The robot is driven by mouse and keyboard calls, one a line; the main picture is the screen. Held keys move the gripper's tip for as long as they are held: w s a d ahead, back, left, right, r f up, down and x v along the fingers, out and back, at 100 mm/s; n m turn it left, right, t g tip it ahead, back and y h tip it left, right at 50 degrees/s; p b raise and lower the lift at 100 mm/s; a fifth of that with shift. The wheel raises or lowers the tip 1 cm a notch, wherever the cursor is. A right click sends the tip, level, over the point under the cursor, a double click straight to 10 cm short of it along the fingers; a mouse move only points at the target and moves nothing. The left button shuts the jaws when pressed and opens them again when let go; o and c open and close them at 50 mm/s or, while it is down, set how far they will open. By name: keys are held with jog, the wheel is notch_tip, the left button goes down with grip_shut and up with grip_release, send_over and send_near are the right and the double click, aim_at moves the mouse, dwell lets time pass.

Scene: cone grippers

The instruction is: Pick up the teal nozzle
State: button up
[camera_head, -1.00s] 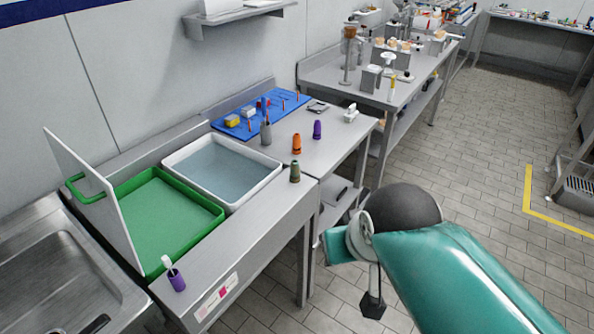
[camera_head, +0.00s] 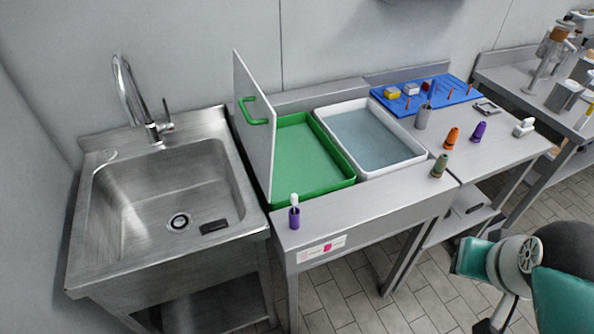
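No nozzle looks clearly teal. The closest is a small grey-green, cone-shaped nozzle (camera_head: 440,166), standing upright on the metal counter right of the white tray. An orange nozzle (camera_head: 452,138) and a purple nozzle (camera_head: 479,131) stand behind it to the right. Another purple piece (camera_head: 294,216) with a white top stands at the counter's front left. My arm shows at the lower right, apart from the counter. A dark part at its end, perhaps my gripper (camera_head: 487,326), is cut by the bottom edge; its fingers cannot be made out.
A steel sink (camera_head: 232,226) is at left. A blue board (camera_head: 455,97) holds small items. A grey holder (camera_head: 422,118) stands near it.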

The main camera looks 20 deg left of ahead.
jog(key=shift+o, duration=0.2)
dwell(0.3)
jog(key=o, duration=0.4)
jog(key=c, duration=0.4)
jog(key=shift+o, duration=0.2)
jog(key=shift+a, duration=0.15)
